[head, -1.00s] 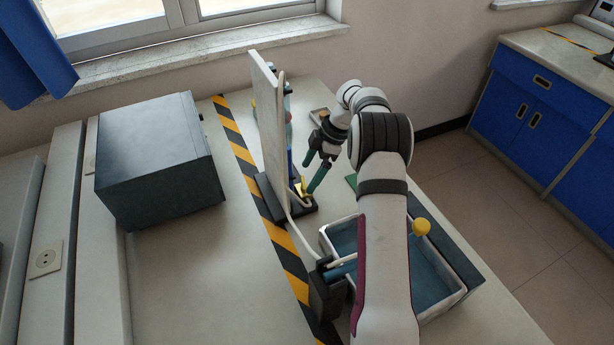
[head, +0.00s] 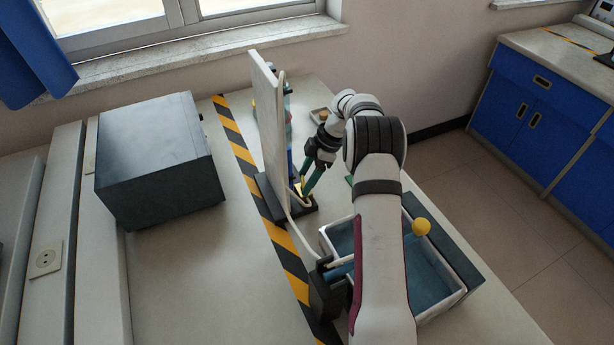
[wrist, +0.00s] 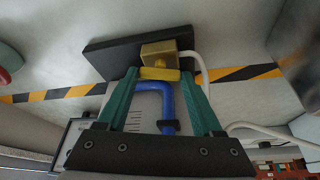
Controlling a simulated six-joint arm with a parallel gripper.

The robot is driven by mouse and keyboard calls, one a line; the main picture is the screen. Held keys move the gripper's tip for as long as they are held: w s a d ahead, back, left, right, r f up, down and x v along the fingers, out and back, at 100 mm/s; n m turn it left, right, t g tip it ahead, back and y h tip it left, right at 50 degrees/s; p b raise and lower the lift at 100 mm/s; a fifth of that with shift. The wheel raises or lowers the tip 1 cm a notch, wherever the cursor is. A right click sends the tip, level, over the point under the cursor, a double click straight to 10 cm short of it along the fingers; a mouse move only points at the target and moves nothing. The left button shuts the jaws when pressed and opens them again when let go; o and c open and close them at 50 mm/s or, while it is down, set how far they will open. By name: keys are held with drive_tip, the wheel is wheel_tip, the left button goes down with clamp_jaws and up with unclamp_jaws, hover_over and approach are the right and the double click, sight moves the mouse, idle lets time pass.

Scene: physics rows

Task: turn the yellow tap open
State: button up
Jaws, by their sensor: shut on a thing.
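The yellow tap (wrist: 160,74) is a flat yellow handle in front of a brass-coloured block (wrist: 158,52) in the wrist view. The block sits against a dark base plate (wrist: 108,56). My gripper (wrist: 159,75) has green fingers, one on each side of the yellow handle, and is shut on it. A bent blue pipe (wrist: 155,86) shows between the fingers, next to the tap. In the head view, my gripper (head: 303,190) reaches down to the small yellow and brass tap (head: 298,186) beside the upright white panel. The fingertips partly hide the tap there.
The upright white panel (head: 268,130) stands close to the left of my gripper. A white tray with a blue inside (head: 435,262) and a yellow ball-like knob (head: 421,227) are near my arm. A dark box (head: 157,155) stands at the left. A pale hose (wrist: 205,75) runs past the tap.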

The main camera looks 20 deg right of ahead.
drive_tip(key=n+g, duration=0.1)
drive_tip(key=n, duration=0.2)
drive_tip(key=shift+w+n, duration=0.15)
drive_tip(key=shift+n, duration=0.15)
drive_tip(key=o, duration=1.4)
drive_tip(key=shift+c, duration=0.2)
drive_tip(key=v, duration=0.7)
drive_tip(key=shift+d+r, duration=0.2)
drive_tip(key=shift+r, duration=0.05)
drive_tip(key=shift+w, duration=0.15)
